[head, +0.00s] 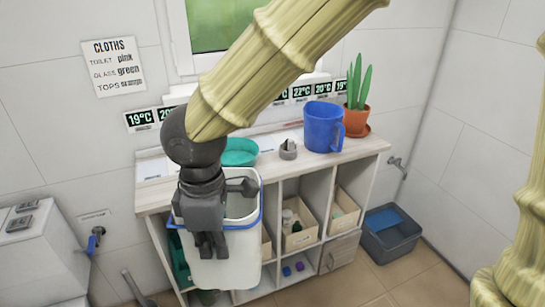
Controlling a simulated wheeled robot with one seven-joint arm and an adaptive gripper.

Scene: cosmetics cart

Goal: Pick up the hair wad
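I cannot make out a hair wad for certain in the head view. A small grey lump (288,150) sits on the cart top between a teal bowl and a blue mug, but I cannot tell what it is. My gripper (211,247) points down in front of a white bin (237,265) with a blue rim at the front left of the cart. The dark fingers overlap the bin's front wall in the picture. I cannot tell whether they touch it or are open or shut. My gripper and wrist hide part of the bin's opening.
The shelved cart (368,146) stands against the tiled wall. On it are the teal bowl (240,155), blue mug (323,128) and potted plant (358,115). A grey crate (392,240) stands on the floor at right. A white cabinet (38,255) is at left.

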